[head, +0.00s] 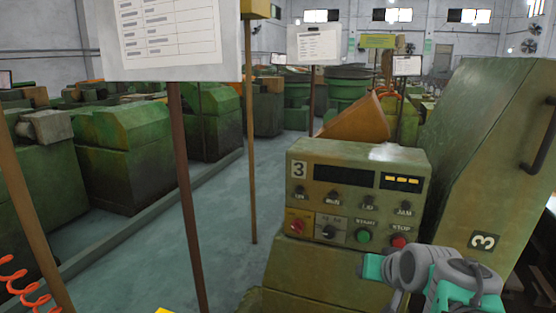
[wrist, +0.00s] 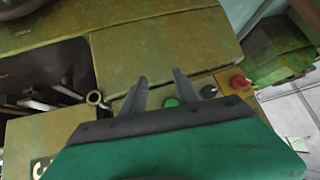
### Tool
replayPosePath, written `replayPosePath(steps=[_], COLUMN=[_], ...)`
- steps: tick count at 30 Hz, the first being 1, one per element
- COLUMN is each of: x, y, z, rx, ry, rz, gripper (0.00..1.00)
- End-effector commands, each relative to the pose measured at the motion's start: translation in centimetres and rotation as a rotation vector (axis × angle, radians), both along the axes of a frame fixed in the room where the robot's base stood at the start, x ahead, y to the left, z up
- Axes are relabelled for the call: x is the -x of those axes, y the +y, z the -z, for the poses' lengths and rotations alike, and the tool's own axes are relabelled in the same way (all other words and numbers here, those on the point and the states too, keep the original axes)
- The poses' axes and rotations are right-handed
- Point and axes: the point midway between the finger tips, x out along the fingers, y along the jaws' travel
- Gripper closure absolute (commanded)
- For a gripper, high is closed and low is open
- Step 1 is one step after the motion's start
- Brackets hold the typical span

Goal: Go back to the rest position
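My gripper (wrist: 160,77) shows in the wrist view with its two dark fingers apart and nothing between the tips. Its green body fills the bottom of that view. Beyond and below the fingers, a green button (wrist: 170,102) shows through the gap. In the head view my grey and green arm end is at the lower right, in front of the machine's control box (head: 340,165). The fingers cannot be made out there. The box bears a number 3, several knobs, a green START button (head: 363,236) and a red STOP button (head: 399,241).
A sloped green cover (head: 490,150) stands right of the box. A recess with metal tools (wrist: 45,95) is at the left in the wrist view. Sign posts (head: 187,200) stand left of the box. Clear floor (head: 150,265) runs between them and the machines at left.

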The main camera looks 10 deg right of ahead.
Motion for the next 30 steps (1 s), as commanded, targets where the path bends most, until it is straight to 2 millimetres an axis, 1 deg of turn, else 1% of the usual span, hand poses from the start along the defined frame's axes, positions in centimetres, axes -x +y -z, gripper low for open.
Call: replayPosePath(steps=[1, 3, 5, 6, 9, 11, 12, 14, 15, 16, 18, 20, 22, 30], x=[0.4, 1.9, 3.5, 4.7, 7.8, 9.6, 10.8, 12.5, 12.5, 11.9, 11.2, 10.7, 10.4, 10.3], y=[3.8, 7.8, 10.6, 12.2, 15.2, 16.5, 17.2, 18.2, 18.4, 18.2, 18.2, 18.2, 18.1, 18.1], z=[2.5, 5.7, 7.9, 9.2, 11.7, 12.9, 13.6, 14.5, 13.2, 11.6, 9.7, 8.6, 8.1, 8.3], rx=[-0.009, -0.013, -0.009, -0.003, 0.016, 0.034, 0.045, 0.063, 0.071, 0.073, 0.079, 0.083, 0.084, 0.084], ry=[0.085, 0.205, 0.298, 0.355, 0.482, 0.547, 0.589, 0.648, 0.644, 0.618, 0.581, 0.557, 0.542, 0.537], rz=[-0.074, -0.150, -0.209, -0.245, -0.320, -0.360, -0.384, -0.417, -0.418, -0.408, -0.397, -0.392, -0.387, -0.386], gripper=[0.64, 0.64, 0.64, 0.64, 0.64, 0.64, 0.64, 0.64, 0.64, 0.64, 0.64, 0.64, 0.64, 0.64])
